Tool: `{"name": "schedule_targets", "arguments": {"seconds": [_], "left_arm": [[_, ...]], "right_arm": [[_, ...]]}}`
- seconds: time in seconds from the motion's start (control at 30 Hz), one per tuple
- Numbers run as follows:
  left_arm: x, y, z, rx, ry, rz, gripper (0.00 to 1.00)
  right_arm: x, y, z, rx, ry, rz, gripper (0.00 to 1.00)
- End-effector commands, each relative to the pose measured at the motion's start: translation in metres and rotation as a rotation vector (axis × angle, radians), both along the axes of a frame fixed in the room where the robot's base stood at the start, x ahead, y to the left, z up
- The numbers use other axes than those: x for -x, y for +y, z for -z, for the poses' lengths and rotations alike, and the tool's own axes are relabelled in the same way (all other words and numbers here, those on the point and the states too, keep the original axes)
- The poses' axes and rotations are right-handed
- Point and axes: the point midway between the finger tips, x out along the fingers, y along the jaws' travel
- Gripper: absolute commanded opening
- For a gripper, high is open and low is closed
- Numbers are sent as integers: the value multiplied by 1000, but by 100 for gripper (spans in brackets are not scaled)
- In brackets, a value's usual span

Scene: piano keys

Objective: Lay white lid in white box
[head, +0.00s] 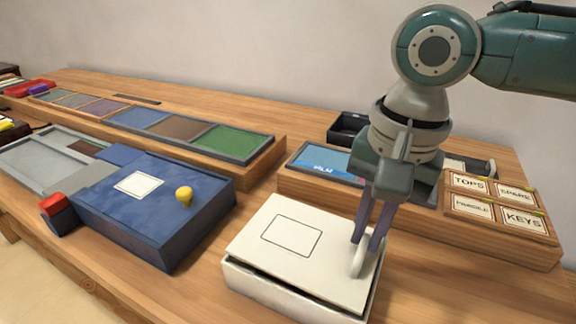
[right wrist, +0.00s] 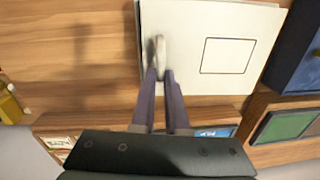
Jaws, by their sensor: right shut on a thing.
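The white lid (head: 258,258), with a thin dark rectangle outlined on top, lies over the white box (head: 270,296) at the front middle of the table. A dark gap shows between lid and box along the front edge, so the lid looks slightly raised or tilted there. My right gripper (head: 365,245) points down, shut on the pale upright handle (head: 357,262) at the lid's right end. In the right wrist view, the lid (right wrist: 190,80) and handle (right wrist: 160,48) show beyond the right fingers (right wrist: 160,75). The box's inside is hidden. My left gripper is out of view.
A blue box (head: 150,228) with a yellow knob (head: 184,196) stands left of the white box. Behind are a raised wooden stand with label plates (head: 497,204), a black tray (head: 348,128) and a row of coloured panels (head: 180,128). Bare wood lies right of the white box.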

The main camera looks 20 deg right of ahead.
Motion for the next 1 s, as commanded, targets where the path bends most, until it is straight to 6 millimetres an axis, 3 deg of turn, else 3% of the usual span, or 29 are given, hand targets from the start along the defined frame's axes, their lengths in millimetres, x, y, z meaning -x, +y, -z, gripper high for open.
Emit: {"name": "schedule_targets", "arguments": {"seconds": [1.0], "left_arm": [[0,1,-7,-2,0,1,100]], "right_arm": [[-2,-1,4,0,-1,-20,0]]}}
